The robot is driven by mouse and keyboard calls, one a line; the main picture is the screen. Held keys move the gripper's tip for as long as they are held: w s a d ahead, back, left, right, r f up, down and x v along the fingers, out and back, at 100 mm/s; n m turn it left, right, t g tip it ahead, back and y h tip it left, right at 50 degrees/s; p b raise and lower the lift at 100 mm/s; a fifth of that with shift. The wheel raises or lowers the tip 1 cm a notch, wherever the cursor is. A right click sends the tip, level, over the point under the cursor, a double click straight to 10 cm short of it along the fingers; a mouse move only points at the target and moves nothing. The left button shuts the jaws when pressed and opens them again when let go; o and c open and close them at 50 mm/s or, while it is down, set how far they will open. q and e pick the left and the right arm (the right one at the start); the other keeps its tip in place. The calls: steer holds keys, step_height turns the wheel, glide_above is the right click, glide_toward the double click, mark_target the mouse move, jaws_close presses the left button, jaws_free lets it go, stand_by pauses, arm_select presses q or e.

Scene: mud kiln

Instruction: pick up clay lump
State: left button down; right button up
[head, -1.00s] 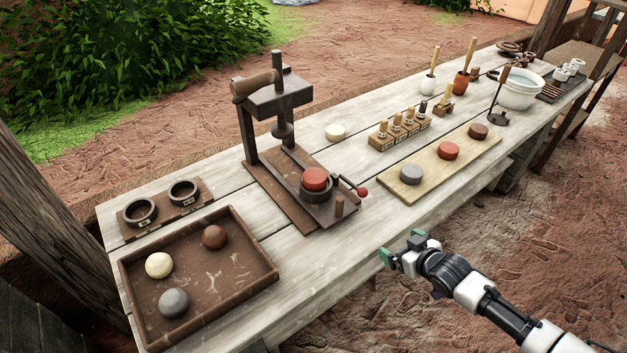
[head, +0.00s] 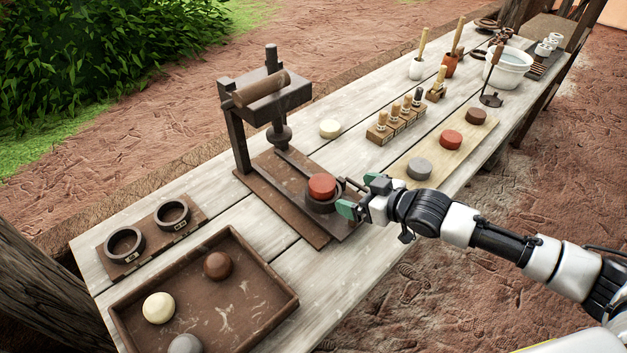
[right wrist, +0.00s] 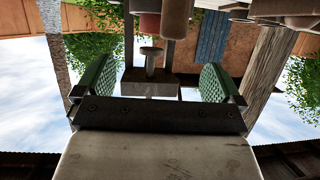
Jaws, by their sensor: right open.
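A red clay lump (head: 322,186) sits in a dark ring mould on the base of the wooden press (head: 262,103). A cream lump (head: 159,307), a brown lump (head: 217,265) and a grey lump (head: 186,345) lie in the brown tray (head: 283,306); the grey one is cut by the lower picture edge. My right gripper (head: 357,194) is open just right of the red lump and apart from it, with its green pads facing the press. In the right wrist view the open jaws (right wrist: 158,82) have nothing between them close by. My left gripper is not in view.
Two dark rings (head: 148,229) stand on a small board at left. A pale disc (head: 330,128) and a stamp rack (head: 395,121) lie behind. A board with grey, red and brown discs (head: 437,157) is near the gripper. A white bowl (head: 508,68) stands farther off.

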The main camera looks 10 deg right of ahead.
mark_target(325, 184)
steer(key=x, duration=0.3)
steer(key=shift+w+a, duration=0.2)
steer(key=shift+w, duration=0.05)
steer(key=shift+w+a+f, duration=0.15)
steer(key=shift+w+f, duration=0.05)
steer(key=shift+p+x, duration=0.7)
steer(key=shift+x, duration=2)
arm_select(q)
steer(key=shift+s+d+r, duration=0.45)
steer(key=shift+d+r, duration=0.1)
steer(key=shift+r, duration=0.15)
arm_select(e)
steer(key=shift+r, duration=0.1)
steer(key=shift+c, duration=0.3)
steer(key=c, duration=1)
steer(key=shift+c, duration=0.8)
steer(key=shift+r, duration=0.15)
